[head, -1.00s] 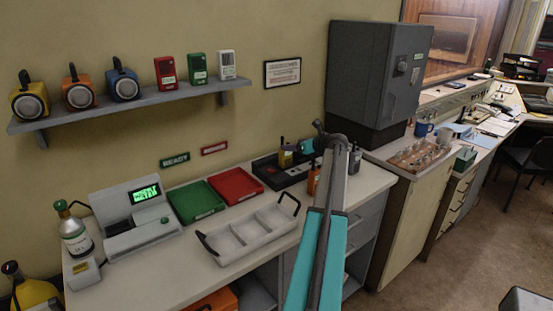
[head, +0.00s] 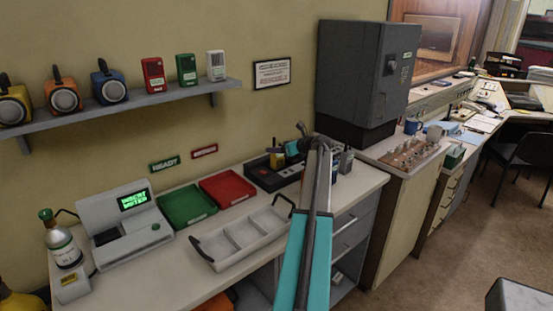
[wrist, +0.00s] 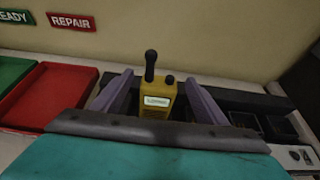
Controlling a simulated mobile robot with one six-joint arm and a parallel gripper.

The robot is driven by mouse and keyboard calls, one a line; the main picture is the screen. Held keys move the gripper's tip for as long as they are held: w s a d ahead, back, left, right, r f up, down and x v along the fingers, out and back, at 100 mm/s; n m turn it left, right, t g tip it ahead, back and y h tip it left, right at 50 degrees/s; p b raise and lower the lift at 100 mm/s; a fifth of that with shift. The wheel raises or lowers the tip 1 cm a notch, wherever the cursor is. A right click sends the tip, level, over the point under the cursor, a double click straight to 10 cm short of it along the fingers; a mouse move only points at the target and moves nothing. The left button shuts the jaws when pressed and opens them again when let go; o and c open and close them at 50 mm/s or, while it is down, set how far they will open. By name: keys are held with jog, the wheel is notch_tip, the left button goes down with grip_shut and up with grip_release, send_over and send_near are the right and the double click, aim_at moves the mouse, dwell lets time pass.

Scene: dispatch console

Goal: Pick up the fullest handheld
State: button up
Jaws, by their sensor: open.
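A yellow handheld (wrist: 155,98) with a black antenna and a small lit screen stands upright in the wrist view, in the black charging rack (wrist: 267,102). My gripper (wrist: 158,80) is open, with one finger on each side of this handheld; I cannot tell whether they touch it. The screen is too small to read. In the head view the yellow handheld (head: 277,158) stands left of my arm, at the rack (head: 264,178). A grey handheld (head: 346,159) stands to the right of my arm. My arm hides part of the rack and what stands there.
A red tray (head: 228,201), a green tray (head: 214,213) and a white divided tray (head: 207,254) lie on the counter. A scale-like device (head: 107,213) stands left. A grey cabinet (head: 350,70) rises behind on the right. A shelf (head: 130,111) holds lamps and boxes.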

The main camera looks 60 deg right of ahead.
jog(key=shift+w+d+f, duration=0.15)
jog(key=shift+w, duration=0.15)
jog(key=shift+w, duration=0.15)
jog(key=shift+f+p+x, duration=0.25)
jog(key=shift+p+x, duration=0.75)
jog(key=shift+x, duration=1.5)
jog(key=c, duration=1.3)
